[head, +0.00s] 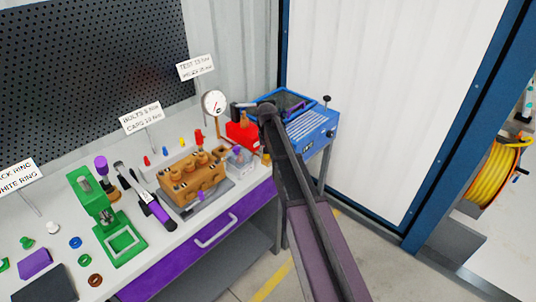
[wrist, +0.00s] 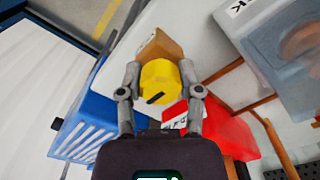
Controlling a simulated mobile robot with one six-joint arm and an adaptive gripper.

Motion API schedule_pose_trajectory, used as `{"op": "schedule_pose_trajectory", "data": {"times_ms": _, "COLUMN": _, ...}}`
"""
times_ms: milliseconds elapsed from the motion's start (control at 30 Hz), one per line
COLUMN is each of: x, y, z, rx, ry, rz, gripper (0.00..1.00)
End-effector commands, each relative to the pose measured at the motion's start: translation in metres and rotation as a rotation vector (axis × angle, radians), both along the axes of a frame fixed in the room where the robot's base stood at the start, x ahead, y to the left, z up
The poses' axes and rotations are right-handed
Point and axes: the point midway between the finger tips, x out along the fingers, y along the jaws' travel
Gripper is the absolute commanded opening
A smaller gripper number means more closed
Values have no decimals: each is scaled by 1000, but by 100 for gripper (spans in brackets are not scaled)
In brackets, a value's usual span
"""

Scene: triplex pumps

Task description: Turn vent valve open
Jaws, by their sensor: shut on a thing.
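The vent valve shows as a yellow round knob (wrist: 160,84) with a dark pointer mark, in front of a brown block (wrist: 159,46) in the wrist view. My gripper (wrist: 160,68) has one grey finger on each side of the knob and is shut on it. A small red and white label (wrist: 174,113) shows just below the knob, partly hidden by a finger. In the head view my arm covers most of this spot, and the fingers cannot be made out there.
A red box (head: 243,135) with a round gauge (head: 214,103) stands close by on the bench. A clear container (head: 240,159) stands in front of it. A blue unit (head: 316,125) is at the right. A brown pump block (head: 192,178) is farther left.

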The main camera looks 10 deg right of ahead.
Motion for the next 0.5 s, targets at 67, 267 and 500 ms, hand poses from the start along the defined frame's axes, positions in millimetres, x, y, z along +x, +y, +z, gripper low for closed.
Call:
{"op": "schedule_pose_trajectory", "data": {"times_ms": 67, "x": 0, "y": 0, "z": 0, "rx": 1, "ry": 1, "rz": 18, "gripper": 0}}
{"op": "schedule_pose_trajectory", "data": {"times_ms": 267, "x": -1, "y": 0, "z": 0, "rx": 1, "ry": 1, "rz": 22, "gripper": 0}}
{"op": "schedule_pose_trajectory", "data": {"times_ms": 500, "x": 0, "y": 0, "z": 0, "rx": 1, "ry": 1, "rz": 21, "gripper": 81}}
